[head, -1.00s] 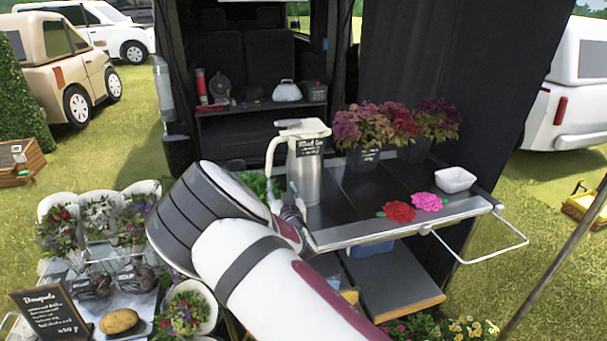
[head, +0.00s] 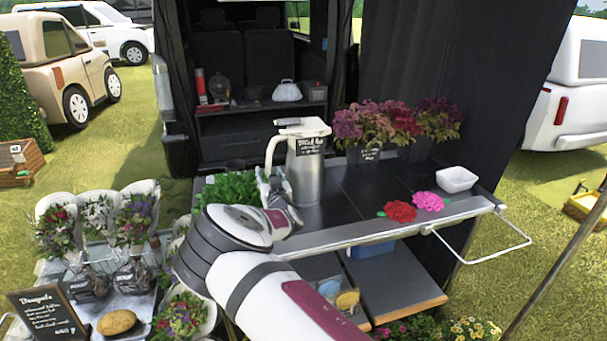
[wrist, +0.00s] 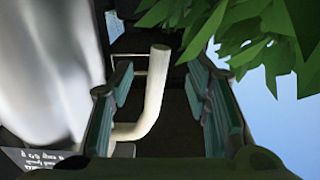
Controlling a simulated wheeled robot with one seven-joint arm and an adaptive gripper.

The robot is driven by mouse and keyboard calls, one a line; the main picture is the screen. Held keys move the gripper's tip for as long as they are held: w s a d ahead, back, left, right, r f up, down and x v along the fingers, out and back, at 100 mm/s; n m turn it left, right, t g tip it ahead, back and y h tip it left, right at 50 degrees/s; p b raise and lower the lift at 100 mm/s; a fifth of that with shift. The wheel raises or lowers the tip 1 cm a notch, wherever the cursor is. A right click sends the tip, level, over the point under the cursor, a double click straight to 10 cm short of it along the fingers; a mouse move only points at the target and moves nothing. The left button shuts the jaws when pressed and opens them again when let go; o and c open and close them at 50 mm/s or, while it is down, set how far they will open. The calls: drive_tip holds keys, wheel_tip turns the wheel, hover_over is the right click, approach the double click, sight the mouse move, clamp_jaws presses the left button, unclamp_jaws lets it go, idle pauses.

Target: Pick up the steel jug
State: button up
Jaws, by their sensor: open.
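The steel jug (head: 304,178) stands upright on the dark counter, with a small black chalk label on its upper body and a cream handle (head: 270,155) on its left side. My gripper (head: 264,180) is at the jug's left, by the lower handle. In the wrist view the steel body (wrist: 45,75) fills the left side, blurred. The cream handle (wrist: 154,95) shows between the two teal-padded fingers of my open gripper (wrist: 162,88), with gaps on both sides. I cannot tell the exact depth of the fingers around it.
Green leaves (head: 228,188) stand left of my gripper and crowd the right finger in the wrist view (wrist: 250,35). Potted purple flowers (head: 362,125) stand right of the jug. Red flowers (head: 399,211), pink flowers (head: 428,201) and a white bowl (head: 457,179) lie farther right.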

sight(269, 170)
drive_tip(key=shift+x, duration=1.75)
drive_tip(key=shift+d, duration=0.1)
drive_tip(key=shift+c, duration=0.6)
clamp_jaws()
drive_tip(key=shift+r, duration=0.25)
